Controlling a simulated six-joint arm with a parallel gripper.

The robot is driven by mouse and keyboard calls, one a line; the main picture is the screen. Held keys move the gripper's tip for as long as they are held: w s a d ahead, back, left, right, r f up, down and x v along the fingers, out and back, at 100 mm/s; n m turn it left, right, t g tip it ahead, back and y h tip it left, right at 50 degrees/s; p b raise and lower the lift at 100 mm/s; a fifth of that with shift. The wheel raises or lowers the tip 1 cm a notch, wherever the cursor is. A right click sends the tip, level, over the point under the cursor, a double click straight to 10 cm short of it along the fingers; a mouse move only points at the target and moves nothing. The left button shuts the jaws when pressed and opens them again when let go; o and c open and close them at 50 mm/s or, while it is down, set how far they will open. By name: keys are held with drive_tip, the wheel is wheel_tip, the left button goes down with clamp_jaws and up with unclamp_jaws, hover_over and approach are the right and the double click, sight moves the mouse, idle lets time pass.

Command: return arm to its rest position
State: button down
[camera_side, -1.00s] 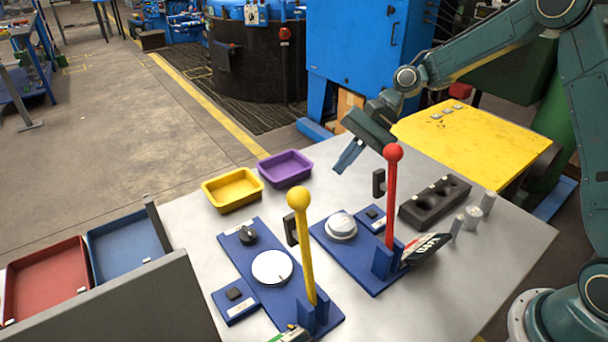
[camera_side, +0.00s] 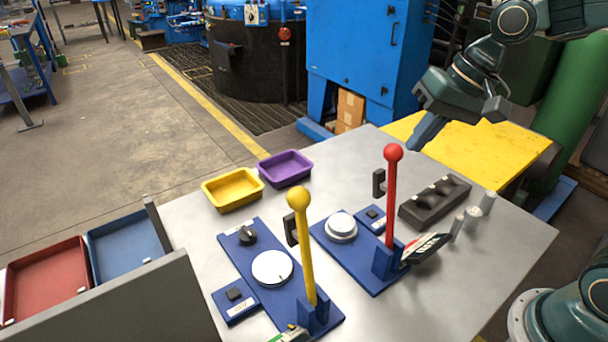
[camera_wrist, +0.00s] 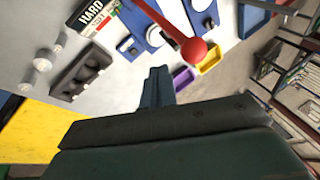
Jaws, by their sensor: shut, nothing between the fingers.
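My gripper (camera_side: 421,140) is in the air above the back right edge of the grey table (camera_side: 527,235), beside the yellow surface. Its fingers are together with nothing between them. In the wrist view the closed blue-grey fingers (camera_wrist: 155,88) show in the middle, pointing toward the table. My gripper is apart from every object. The red-knobbed lever (camera_side: 391,195) stands upright on its blue panel, left of my gripper in the side view.
A yellow-knobbed lever (camera_side: 304,245) and a white dial (camera_side: 272,267) stand on another blue panel. Yellow (camera_side: 233,189) and purple (camera_side: 285,167) trays sit at the back edge. A dark block with holes (camera_side: 434,202) lies below my gripper. A blue cabinet (camera_side: 362,60) stands behind.

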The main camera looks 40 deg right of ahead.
drive_tip(key=s+d+n+t+h, duration=0.1)
drive_tip(key=s+d+n, duration=0.1)
drive_tip(key=s, duration=0.5)
drive_tip(key=s+d+n+h, duration=0.2)
drive_tip(key=s, duration=0.5)
drive_tip(key=shift+s+d+r+t, duration=0.3)
drive_tip(key=shift+d+r+t, duration=0.05)
drive_tip(key=shift+r+t, duration=0.1)
